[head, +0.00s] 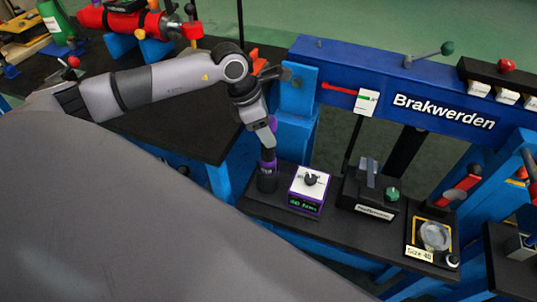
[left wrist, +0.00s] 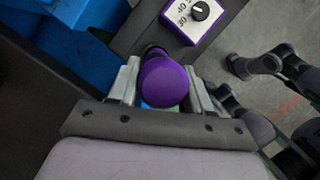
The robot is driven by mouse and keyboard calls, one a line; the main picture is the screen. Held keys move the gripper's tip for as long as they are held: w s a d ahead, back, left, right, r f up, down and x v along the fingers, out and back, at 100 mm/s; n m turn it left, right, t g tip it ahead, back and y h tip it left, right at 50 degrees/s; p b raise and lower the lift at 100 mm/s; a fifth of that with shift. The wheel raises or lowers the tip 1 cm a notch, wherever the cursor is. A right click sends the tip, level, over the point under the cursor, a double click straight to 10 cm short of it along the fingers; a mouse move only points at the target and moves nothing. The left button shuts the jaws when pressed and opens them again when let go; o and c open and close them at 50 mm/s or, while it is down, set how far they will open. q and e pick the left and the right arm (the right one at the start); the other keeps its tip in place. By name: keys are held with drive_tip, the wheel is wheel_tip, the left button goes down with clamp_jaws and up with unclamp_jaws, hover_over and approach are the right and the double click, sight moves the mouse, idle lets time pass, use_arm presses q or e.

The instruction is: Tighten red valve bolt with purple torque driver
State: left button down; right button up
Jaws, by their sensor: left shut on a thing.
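My left gripper (head: 266,135) is shut on the purple torque driver (head: 267,163), which stands upright in a dark round holder (head: 267,182) on a black shelf. In the left wrist view the driver's round purple top (left wrist: 163,82) sits between the two fingers (left wrist: 165,88). The red valve (head: 150,25) appears to be the red pipe body on the black table at the upper left, with an orange-red part (head: 192,30) at its right end. I cannot make out which part is the bolt. My right gripper is not in view.
A purple-and-white torque setting box (head: 310,188) stands just right of the driver and shows in the left wrist view (left wrist: 195,14). A blue Brakwerden beam (head: 340,65) rises behind. The black table (head: 160,120) has bare room.

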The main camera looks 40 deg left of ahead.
use_arm(q)
drive_tip(key=shift+r+p, duration=3.6)
drive_tip(key=shift+r, duration=2.25)
